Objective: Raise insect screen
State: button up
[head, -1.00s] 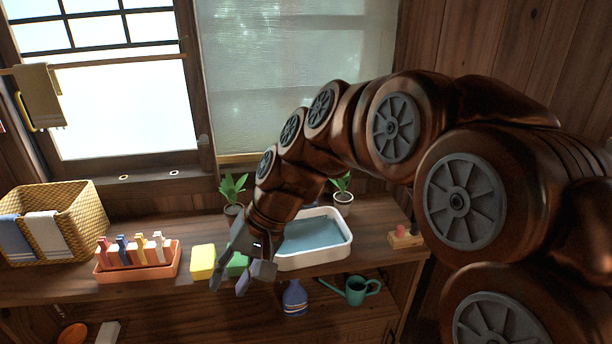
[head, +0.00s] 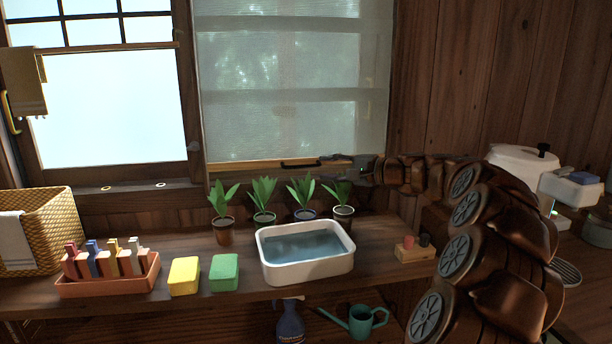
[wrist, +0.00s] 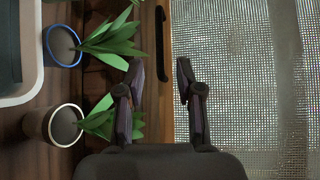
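The insect screen (head: 290,90) is a pale mesh panel over the right-hand window, reaching down to a wooden bottom rail (head: 240,166). A dark handle (head: 302,163) is fixed on this rail. My gripper (head: 330,167) is at the rail, just right of the handle in the head view. In the wrist view my gripper (wrist: 159,72) is open, and its two fingers lie either side of the line of the rail (wrist: 158,105). The handle (wrist: 161,45) shows just beyond the fingertips, lined up with the gap between them. I cannot see any contact.
Several potted plants (head: 264,192) stand under the screen, the rightmost close below my gripper. Wooden wall is at right.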

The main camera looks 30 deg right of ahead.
aim_at(308, 167)
jog(key=shift+x, duration=3.8)
grip_shut()
